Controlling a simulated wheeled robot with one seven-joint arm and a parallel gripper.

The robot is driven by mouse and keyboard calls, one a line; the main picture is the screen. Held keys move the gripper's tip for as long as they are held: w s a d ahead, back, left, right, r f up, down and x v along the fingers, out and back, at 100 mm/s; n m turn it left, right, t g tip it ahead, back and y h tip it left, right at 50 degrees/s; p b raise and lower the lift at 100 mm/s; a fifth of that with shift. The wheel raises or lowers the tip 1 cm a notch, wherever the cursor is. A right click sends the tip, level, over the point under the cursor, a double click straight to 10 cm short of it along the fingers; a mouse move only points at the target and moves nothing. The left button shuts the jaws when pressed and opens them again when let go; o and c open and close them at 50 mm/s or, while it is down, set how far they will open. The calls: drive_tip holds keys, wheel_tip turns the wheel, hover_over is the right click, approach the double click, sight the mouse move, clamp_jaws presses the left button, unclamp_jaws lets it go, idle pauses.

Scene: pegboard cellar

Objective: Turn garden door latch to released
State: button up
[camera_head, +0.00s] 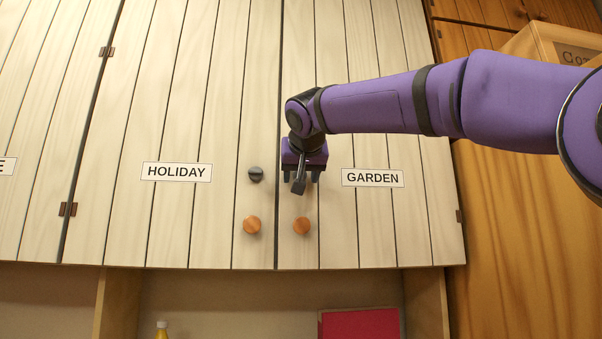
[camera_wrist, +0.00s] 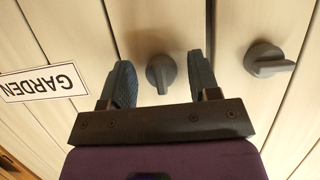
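The garden door (camera_head: 385,110) is a pale plank cupboard door with a GARDEN label (camera_head: 372,178), and it looks shut. Its latch, a round grey knob with a raised grip bar (camera_wrist: 160,70), shows in the wrist view, with the bar running roughly up and down that picture. My gripper (camera_head: 301,179) is in front of this door, left of the label. In the wrist view its two dark fingers (camera_wrist: 161,64) are apart, one on each side of the latch, with gaps showing. In the head view my gripper mostly hides the latch.
The holiday door (camera_head: 190,90) is on the left, with its own grey latch (camera_head: 256,174), also in the wrist view (camera_wrist: 268,60). Round wooden knobs (camera_head: 252,225) (camera_head: 302,226) sit below the latches. A cardboard box (camera_head: 550,45) stands at the upper right. A red object (camera_head: 360,324) is below.

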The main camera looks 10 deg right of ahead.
drive_tip(key=shift+s+r, duration=0.1)
drive_tip(key=v, duration=1)
drive_tip(key=shift+s, duration=0.35)
